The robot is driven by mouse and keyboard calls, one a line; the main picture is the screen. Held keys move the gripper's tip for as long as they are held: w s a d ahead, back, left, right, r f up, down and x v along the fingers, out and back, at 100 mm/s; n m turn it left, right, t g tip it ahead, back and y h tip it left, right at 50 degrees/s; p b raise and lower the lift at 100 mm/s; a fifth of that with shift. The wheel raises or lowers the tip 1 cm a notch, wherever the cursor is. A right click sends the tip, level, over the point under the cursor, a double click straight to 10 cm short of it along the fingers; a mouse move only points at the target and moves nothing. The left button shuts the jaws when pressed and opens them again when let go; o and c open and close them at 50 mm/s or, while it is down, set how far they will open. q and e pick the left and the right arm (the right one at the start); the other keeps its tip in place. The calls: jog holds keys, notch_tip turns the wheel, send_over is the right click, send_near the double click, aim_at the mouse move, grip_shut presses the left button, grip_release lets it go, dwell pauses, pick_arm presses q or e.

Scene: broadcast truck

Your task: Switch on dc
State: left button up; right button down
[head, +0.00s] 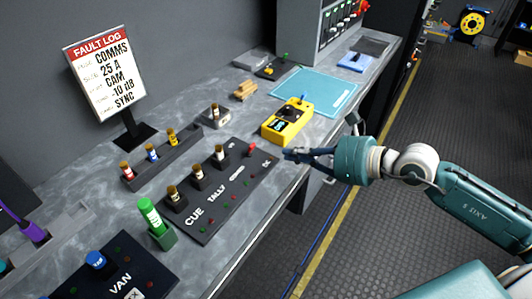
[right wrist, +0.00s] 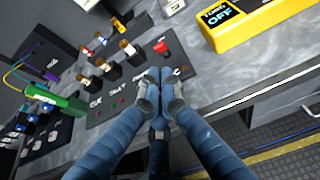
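The dark switch panel (head: 232,186) lies on the grey desk, with the labels CUE, TALLY, a small unreadable one and what looks like DC (head: 266,163) at its far right end. A red switch (head: 251,150) stands behind that last label; it also shows in the right wrist view (right wrist: 161,47). Its position, on or off, is too small to tell. My right gripper (head: 287,154) is just right of the panel's end. In the right wrist view its fingertips (right wrist: 160,88) are together and empty, in front of the red switch and apart from it. My left gripper is not in view.
A yellow meter (head: 287,122) reading OFF stands close behind my right gripper. Brown-topped plugs (head: 197,167) stand along the panel. A cyan mat (head: 315,88) lies farther back. The fault log sign (head: 103,75) stands behind.

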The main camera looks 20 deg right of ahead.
aim_at(266, 162)
jog(key=shift+d+f+n+h, duration=0.3)
jog(key=shift+d, duration=0.1)
jog(key=shift+w, duration=0.1)
jog(key=shift+w+a+f, duration=0.15)
jog(key=shift+w+a, duration=0.25)
jog(key=shift+w, duration=0.05)
jog(key=p+x, duration=0.2)
jog(key=x, duration=0.6)
jog(key=shift+w+a+f, duration=0.1)
jog(key=shift+a+f, duration=0.1)
jog(key=shift+f, duration=0.15)
